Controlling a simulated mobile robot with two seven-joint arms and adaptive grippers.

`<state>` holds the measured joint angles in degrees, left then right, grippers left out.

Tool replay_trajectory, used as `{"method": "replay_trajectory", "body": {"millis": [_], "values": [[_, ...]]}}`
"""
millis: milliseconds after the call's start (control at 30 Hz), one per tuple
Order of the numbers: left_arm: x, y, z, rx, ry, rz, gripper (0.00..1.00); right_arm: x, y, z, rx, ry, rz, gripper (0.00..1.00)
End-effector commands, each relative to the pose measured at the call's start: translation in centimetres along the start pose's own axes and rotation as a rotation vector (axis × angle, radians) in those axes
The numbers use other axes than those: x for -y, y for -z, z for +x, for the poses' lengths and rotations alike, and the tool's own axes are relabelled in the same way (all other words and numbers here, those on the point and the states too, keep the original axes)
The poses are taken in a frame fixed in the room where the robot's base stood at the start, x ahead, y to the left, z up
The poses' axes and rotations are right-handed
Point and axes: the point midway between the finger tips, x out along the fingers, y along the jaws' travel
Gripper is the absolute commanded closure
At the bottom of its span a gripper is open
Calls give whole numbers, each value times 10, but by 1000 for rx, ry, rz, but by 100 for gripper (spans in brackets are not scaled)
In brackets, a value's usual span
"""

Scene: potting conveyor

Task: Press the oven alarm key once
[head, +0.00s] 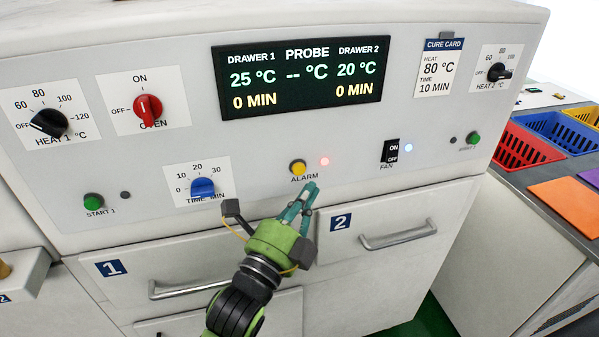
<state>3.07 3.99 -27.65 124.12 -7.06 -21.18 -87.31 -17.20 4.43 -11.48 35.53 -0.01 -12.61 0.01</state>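The alarm key (298,167) is a round yellow button on the oven's white front panel, above the word ALARM. My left gripper (308,190) is in front of the panel, just below and slightly right of the alarm key. Its two teal fingers point up and appear close together. In the picture the fingertips are apart from the key; their distance from the panel is hard to judge. Nothing shows between the fingers. My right gripper is not in view.
The display (303,76) is above. The blue time knob (203,187) is left of the key, the black fan switch (391,151) right. Drawer handles (398,235) stick out below. A counter at right holds a red crate (520,146) and a blue crate (560,128).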

Motion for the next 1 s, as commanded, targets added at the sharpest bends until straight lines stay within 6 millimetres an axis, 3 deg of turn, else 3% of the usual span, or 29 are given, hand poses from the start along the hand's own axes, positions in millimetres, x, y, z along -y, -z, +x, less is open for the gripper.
{"method": "replay_trajectory", "body": {"millis": [300,1000], "values": [[-7,-19,20,0,0,2,100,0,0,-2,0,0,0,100],[-8,-20,21,1,0,0,100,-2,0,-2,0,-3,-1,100]]}}
